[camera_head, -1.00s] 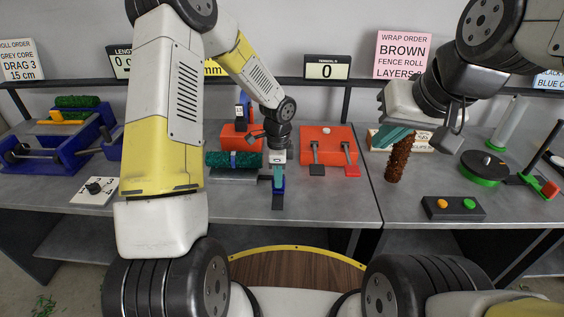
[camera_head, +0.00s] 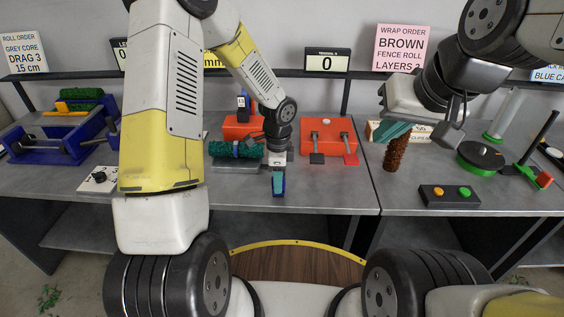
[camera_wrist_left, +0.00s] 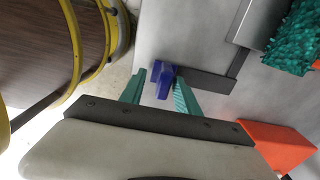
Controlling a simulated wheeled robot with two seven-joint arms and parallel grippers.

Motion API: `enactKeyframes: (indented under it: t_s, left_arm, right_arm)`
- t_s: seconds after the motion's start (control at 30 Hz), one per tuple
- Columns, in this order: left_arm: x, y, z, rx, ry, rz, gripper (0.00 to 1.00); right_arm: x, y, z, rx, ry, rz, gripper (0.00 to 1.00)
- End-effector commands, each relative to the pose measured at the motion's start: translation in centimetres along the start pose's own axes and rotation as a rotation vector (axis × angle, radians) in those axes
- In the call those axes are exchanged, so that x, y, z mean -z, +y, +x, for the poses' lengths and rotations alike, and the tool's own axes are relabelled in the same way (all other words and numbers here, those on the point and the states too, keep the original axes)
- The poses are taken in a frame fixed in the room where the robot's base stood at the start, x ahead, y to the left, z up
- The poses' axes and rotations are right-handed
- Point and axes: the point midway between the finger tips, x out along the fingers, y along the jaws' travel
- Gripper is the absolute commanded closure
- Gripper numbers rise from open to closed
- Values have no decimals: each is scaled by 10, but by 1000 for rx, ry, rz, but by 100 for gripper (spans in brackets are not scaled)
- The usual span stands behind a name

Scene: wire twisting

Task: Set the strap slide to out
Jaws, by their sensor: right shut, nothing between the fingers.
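The strap slide seems to be the blue handle (camera_wrist_left: 163,80) with a dark grey bar (camera_wrist_left: 208,80) at the front of the green roll's stand. In the head view the blue handle (camera_head: 278,188) is at the front of the table, mostly behind my left gripper (camera_head: 279,176). In the left wrist view the teal fingers of my left gripper (camera_wrist_left: 158,90) are apart, one on each side of the handle. The right-hand finger is close to it; contact cannot be told. My right gripper (camera_head: 395,131) is shut and empty above the brown roll (camera_head: 397,154).
The green roll (camera_head: 222,149) lies beside my left gripper. A red box with two levers (camera_head: 328,136) stands to its right. A button box (camera_head: 449,195) and a green-based turntable (camera_head: 482,160) stand on the right table.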

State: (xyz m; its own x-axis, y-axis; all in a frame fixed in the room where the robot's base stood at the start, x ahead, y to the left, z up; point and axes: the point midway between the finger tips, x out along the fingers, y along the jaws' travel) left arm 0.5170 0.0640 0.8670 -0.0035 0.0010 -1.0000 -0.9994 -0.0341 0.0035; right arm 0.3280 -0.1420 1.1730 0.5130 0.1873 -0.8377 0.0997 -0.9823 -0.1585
Motion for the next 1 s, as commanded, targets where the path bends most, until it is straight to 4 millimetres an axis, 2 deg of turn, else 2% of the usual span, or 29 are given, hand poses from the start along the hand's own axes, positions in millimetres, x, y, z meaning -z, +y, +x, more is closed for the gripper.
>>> enactKeyframes:
  t_s: [0.27, 0.37, 0.7, 1.0]
  left_arm:
    - [0, -2, -3, 3, 1, 0, 62]
    - [0, -2, -14, 6, 1, -2, 62]
    - [0, -1, -68, 5, 1, -2, 62]
    - [0, 0, -78, 1, 1, 0, 62]
  right_arm:
    - [0, 0, 0, 0, 0, 0, 100]
    - [0, 0, 0, 0, 0, 0, 100]
    - [0, 0, 0, 0, 0, 0, 100]
    - [0, 0, 0, 0, 0, 0, 100]
